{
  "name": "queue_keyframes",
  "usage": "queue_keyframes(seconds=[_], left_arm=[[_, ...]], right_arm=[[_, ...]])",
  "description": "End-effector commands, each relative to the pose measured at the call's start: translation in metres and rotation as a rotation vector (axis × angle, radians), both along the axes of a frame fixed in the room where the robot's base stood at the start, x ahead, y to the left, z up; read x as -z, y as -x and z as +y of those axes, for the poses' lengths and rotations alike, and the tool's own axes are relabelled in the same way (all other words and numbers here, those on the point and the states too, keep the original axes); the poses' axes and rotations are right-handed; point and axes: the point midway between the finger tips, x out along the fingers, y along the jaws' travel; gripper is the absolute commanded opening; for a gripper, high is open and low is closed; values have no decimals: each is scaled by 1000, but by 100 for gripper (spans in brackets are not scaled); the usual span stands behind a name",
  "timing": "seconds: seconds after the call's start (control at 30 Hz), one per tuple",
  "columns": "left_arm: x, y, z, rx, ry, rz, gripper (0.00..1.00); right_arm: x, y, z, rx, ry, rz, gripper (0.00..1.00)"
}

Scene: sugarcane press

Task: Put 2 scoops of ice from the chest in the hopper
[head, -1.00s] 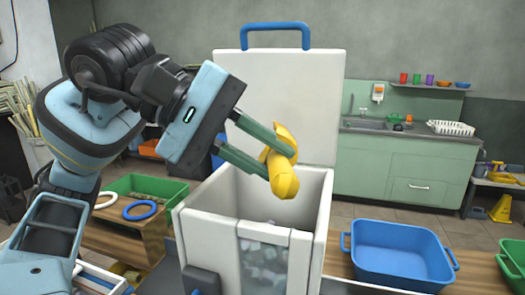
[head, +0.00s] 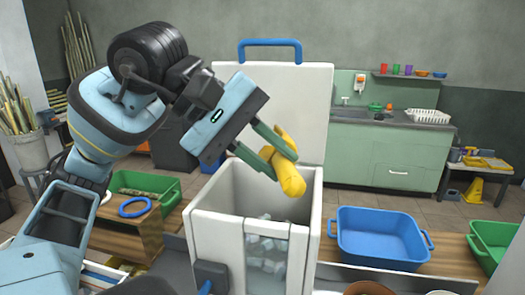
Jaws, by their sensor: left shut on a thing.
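The white ice chest (head: 215,232) stands in the middle of the head view with its lid (head: 285,110) up. Ice cubes (head: 266,250) show low inside it and through the clear front panel. My left gripper (head: 274,152) is shut on a yellow scoop (head: 290,178) and holds it over the chest's opening, near the right and back walls. The scoop is tilted downward, and I cannot tell whether it holds ice. My right gripper is not in view. I do not see the hopper for certain.
A blue tub (head: 380,248) stands right of the chest on a wooden table, with a green tub (head: 490,245) beyond it. A sink counter (head: 385,155) stands behind.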

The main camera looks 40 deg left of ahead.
Motion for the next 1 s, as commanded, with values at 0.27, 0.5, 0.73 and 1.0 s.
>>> queue_keyframes(seconds=[0.27,0.5,0.73,1.0], left_arm=[[-7,1,-2,6,-35,31,0],[-10,-3,-5,20,-92,101,0],[-11,-4,-5,21,-133,145,0],[-13,-4,-6,26,-145,159,0]], right_arm=[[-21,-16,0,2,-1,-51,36],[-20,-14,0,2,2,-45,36],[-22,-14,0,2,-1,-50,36],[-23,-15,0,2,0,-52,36]])
